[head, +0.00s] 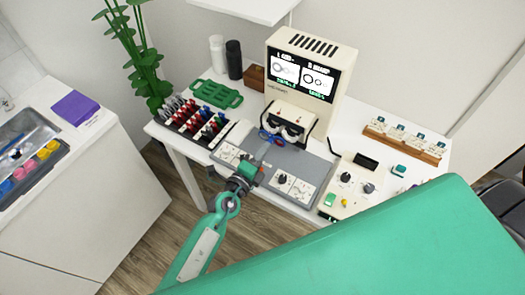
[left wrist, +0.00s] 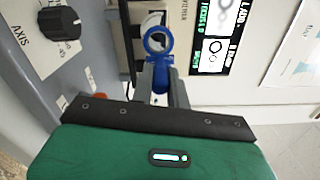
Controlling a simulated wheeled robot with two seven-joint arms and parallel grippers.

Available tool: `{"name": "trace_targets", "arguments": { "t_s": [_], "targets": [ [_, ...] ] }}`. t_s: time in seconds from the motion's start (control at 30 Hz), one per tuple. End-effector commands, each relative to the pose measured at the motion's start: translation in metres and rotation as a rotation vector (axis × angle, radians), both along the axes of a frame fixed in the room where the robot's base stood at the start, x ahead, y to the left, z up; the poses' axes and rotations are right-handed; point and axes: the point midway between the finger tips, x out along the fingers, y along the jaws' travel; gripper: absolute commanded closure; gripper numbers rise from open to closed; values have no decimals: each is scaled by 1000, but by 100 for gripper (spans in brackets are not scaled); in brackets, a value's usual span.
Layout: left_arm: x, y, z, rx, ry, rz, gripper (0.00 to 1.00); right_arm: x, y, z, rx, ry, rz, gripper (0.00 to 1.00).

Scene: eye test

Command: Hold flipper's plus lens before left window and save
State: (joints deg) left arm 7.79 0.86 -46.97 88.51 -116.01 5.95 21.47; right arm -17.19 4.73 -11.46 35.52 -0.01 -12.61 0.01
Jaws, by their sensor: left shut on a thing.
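My left gripper (head: 262,152) reaches over the grey base plate toward the cream eye-test machine (head: 312,62). It is shut on the flipper (head: 265,135), which shows a blue ring and some red in the head view. In the left wrist view the flipper's blue ring (left wrist: 158,40) stands out beyond the fingers (left wrist: 160,92), in front of part of the machine's face. The flipper and gripper partly cover the window area (head: 291,130), so I cannot tell whether a lens lines up with the left window. The screen (head: 302,76) is lit with ring figures and green text. My right gripper is out of view.
A control box (head: 352,186) with knobs and a green button (head: 330,200) stands right of the base plate. A rack of red, blue and grey handled pieces (head: 196,122), a green tray (head: 217,94) and two bottles (head: 217,54) stand left. A wooden rack (head: 402,142) is at right.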

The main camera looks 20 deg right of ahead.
Motion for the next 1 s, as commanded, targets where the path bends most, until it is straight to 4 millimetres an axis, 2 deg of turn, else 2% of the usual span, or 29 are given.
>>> {"name": "trace_targets", "arguments": {
  "t_s": [0.23,0.27,0.43,1.0],
  "targets": [
    [-1,1,0,0,0,0,98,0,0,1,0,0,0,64],
    [-1,1,0,0,0,0,98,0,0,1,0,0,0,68],
    [-1,1,0,0,0,0,98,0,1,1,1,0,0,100],
    [-1,1,0,0,0,0,98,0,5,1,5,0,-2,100]
  ]
}}
